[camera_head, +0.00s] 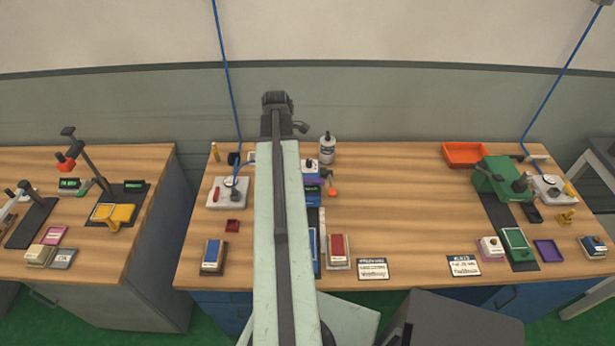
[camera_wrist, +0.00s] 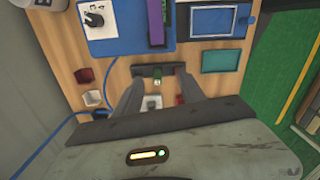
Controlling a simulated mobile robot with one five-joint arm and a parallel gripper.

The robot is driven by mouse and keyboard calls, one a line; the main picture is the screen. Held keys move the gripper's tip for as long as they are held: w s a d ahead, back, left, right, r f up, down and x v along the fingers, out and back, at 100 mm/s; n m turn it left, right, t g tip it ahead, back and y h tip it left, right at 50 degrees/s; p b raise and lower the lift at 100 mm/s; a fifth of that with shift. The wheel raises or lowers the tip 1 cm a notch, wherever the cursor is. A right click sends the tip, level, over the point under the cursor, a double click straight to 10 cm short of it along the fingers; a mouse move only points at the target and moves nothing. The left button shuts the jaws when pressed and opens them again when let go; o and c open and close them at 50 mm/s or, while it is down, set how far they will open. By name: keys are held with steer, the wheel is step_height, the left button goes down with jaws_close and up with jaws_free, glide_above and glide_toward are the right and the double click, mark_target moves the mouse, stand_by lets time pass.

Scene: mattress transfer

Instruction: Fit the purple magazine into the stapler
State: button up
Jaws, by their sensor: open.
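In the wrist view a long purple piece (camera_wrist: 157,22), likely the magazine, lies at the top edge over a blue machine base (camera_wrist: 120,30). I cannot tell whether it is seated in anything. The blue machine, perhaps the stapler, shows in the head view (camera_head: 312,190) just right of my arm, partly hidden. My gripper (camera_wrist: 158,85) is open, its two dark fingers apart. My arm hides the gripper in the head view.
A teal tray (camera_wrist: 221,61) and a blue-framed tray (camera_wrist: 212,20) lie to the right in the wrist view. A red bin (camera_wrist: 85,76) and white cup (camera_wrist: 93,97) stand left.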

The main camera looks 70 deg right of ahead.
steer(key=r+m, duration=0.1)
steer(key=m, duration=0.1)
glide_above(310, 180)
steer(key=shift+w+r+p, duration=0.1)
steer(key=shift+p, duration=0.2)
step_height(310, 180, down, 8)
steer(key=b, duration=0.8)
steer(key=shift+d, duration=0.1)
steer(key=shift+r, duration=0.1)
steer(key=shift+c, duration=0.4)
jaws_close()
